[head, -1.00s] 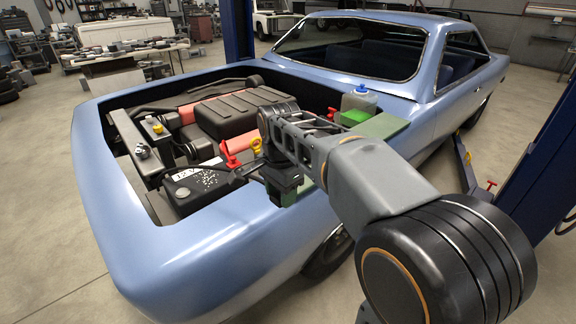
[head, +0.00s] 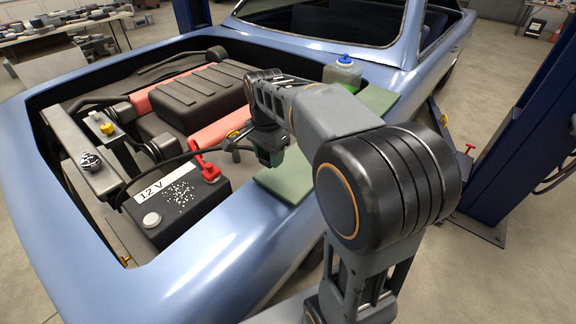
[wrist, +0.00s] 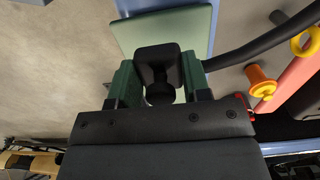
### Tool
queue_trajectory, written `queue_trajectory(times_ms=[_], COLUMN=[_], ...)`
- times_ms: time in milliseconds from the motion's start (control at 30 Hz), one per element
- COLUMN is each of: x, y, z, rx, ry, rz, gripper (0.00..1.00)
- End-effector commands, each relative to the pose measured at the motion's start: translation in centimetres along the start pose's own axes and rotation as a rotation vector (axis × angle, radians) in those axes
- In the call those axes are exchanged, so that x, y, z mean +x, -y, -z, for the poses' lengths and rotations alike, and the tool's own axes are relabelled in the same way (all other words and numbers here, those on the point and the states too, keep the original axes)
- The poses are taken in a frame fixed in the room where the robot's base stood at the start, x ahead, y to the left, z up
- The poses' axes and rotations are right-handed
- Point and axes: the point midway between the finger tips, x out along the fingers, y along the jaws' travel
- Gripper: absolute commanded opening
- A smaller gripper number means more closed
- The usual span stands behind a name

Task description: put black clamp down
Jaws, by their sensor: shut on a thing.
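The black clamp (wrist: 158,68) is between the two green fingers of my gripper (wrist: 160,82) in the wrist view, and the fingers are shut on it. In the head view my gripper (head: 268,152) is by the near right edge of the engine bay; the clamp cannot be told apart there. A green pad (head: 284,183) lies on the right fender. In the wrist view the pad (wrist: 180,32) shows just beyond the clamp; whether they touch cannot be told. The red clamp (head: 205,166) sits on the 12 V battery (head: 182,208).
A bottle with a blue cap (head: 343,73) stands at the far end of the pad. A black cable (wrist: 262,48) runs right of the clamp, near an orange cap (wrist: 261,82). A blue lift post (head: 515,140) stands right of the car.

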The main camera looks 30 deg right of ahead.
Motion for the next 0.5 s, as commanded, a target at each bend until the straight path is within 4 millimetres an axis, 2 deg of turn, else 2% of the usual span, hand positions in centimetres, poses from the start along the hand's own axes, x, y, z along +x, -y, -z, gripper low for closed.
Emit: queue_trajectory(times_ms=[100,200,400,500], x=[1.3,3.2,5.5,6.0], y=[-0.2,-0.3,-0.4,-0.4], z=[3.1,4.5,6.5,7.0], rx=[0.006,0.005,0.004,0.004], ry=[0.001,0.002,0.001,0.000], rz=[-0.002,-0.003,-0.001,0.001], gripper=[0.20,0.20,0.20,0.20])
